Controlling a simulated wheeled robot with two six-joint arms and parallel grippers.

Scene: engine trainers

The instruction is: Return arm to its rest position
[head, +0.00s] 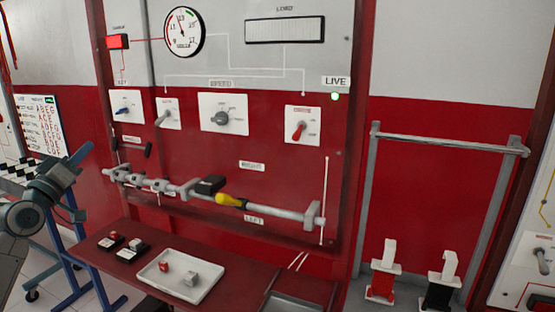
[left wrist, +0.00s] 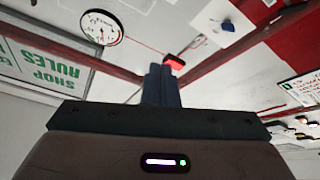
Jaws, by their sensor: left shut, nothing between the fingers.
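My right gripper is not in view.
The red and white panel (head: 260,130) carries a gauge (head: 184,32), several switches and a lever with a yellow grip (head: 230,200). A red bench (head: 90,262) below holds a white tray (head: 160,287) with small blocks. A blue stand (head: 75,262) is at left.

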